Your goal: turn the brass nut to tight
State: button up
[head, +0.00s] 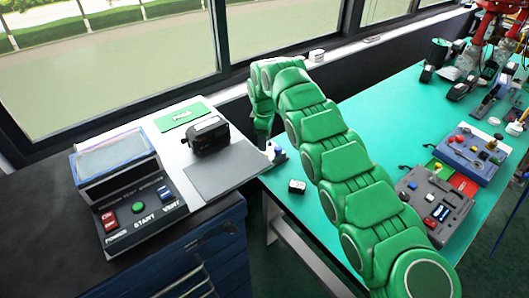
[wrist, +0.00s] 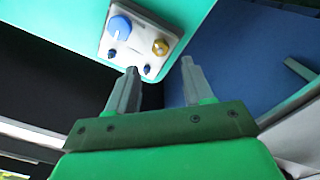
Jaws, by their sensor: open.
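The brass nut (wrist: 160,47) sits at the right side of a white positioner block (wrist: 137,45) in the wrist view. A large blue knob (wrist: 119,27) is to its left, and two small dark blue fittings are on the block's near edge. My gripper (wrist: 158,78) is open and empty. Its fingertips are apart from the block and short of the nut. In the head view the white block (head: 277,152) shows small at the teal table's left edge, just beside my arm's end. The nut cannot be made out there.
The teal table (head: 345,115) holds a small black-and-white box (head: 297,187) and, at right, a grey tray (head: 437,203) and a blue tray (head: 467,153) of parts. A control panel (head: 140,210) and a black device (head: 207,136) stand on the left bench. A dark gap separates bench and table.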

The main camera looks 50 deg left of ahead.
notch_tip(320, 180, down, 6)
jog(key=shift+f, duration=0.25)
jog(key=shift+c, duration=0.5)
